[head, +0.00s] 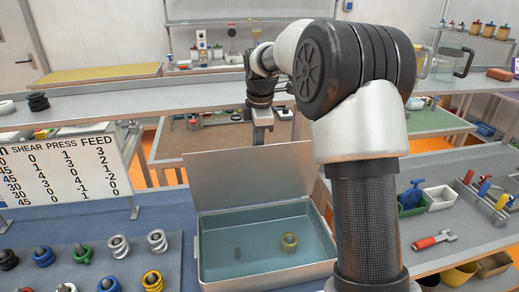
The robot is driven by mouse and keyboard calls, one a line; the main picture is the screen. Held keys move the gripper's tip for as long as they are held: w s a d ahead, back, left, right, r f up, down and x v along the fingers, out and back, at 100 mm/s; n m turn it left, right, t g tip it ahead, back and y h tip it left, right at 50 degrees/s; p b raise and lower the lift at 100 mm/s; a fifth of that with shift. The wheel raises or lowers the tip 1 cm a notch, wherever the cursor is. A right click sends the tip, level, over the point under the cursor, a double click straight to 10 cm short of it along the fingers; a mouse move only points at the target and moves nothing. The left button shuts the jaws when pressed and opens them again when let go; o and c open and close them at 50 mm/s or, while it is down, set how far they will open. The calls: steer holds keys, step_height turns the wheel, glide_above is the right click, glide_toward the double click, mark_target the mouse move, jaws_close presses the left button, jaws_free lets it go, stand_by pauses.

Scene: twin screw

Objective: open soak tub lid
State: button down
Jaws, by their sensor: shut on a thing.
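The soak tub (198,262) is a grey metal box with blue-green liquid, on the blue bench in front of me. Its flat grey lid (245,182) stands raised and open at the tub's back edge, leaning back. A yellow ring (289,241) and a small dim cylinder (237,251) lie in the liquid. My gripper (262,134) is at the lid's top edge, shut on the lid. The fingertips and the exact grip point are hidden or too small to make out.
Several coloured screw-like parts (83,254) stand on a grey board at the left. A number sign (62,175) stands behind them. A red-handled tool (434,240) and small bins (411,204) are at the right.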

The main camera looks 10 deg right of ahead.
steer(key=shift+f, duration=0.35)
steer(key=c, duration=1.8)
jaws_free()
steer(key=shift+w, duration=0.15)
steer(key=shift+c, duration=0.2)
steer(key=shift+r, duration=0.25)
steer(key=v, duration=1.7)
steer(key=shift+r, duration=0.15)
